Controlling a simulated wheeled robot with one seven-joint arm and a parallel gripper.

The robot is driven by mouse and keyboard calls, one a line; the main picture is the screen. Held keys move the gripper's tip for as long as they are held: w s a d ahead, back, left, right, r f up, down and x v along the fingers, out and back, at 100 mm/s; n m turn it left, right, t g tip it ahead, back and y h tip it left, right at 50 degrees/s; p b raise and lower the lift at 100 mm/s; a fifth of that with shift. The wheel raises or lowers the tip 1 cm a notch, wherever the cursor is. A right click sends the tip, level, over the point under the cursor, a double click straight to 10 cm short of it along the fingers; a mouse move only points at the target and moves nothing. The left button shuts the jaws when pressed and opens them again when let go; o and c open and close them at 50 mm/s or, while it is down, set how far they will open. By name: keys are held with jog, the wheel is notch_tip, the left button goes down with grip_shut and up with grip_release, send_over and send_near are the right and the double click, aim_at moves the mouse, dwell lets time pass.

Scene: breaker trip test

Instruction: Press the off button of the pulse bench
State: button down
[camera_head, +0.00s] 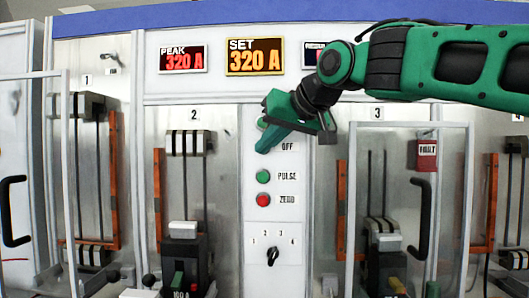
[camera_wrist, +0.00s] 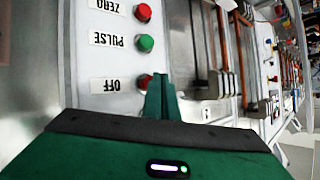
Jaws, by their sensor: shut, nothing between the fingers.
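My green gripper (camera_head: 266,144) is shut and empty in front of the control column of the bench, its fingertips just left of the OFF label (camera_head: 287,146). In the head view the gripper hides the off button. In the wrist view the off button (camera_wrist: 144,82) is red and shows beside the closed fingertips (camera_wrist: 161,82), which cover part of it. The OFF label also shows upside down in the wrist view (camera_wrist: 112,84). I cannot tell whether the fingertips touch the button.
Below are the green PULSE button (camera_head: 263,176), the red ZERO button (camera_head: 263,200) and a selector knob (camera_head: 272,256). The SET display (camera_head: 255,57) and PEAK display (camera_head: 183,60) read 320 A. Bay 3's clear door (camera_head: 467,200) with a black handle (camera_head: 420,220) stands to the right.

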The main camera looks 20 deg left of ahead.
jog(key=shift+s, duration=0.3)
jog(key=shift+s+d, duration=0.2)
jog(key=shift+s, duration=0.6)
jog(key=shift+s+d, duration=0.25)
jog(key=shift+s, duration=0.6)
jog(key=shift+s+d, duration=0.2)
jog(key=shift+s, duration=0.6)
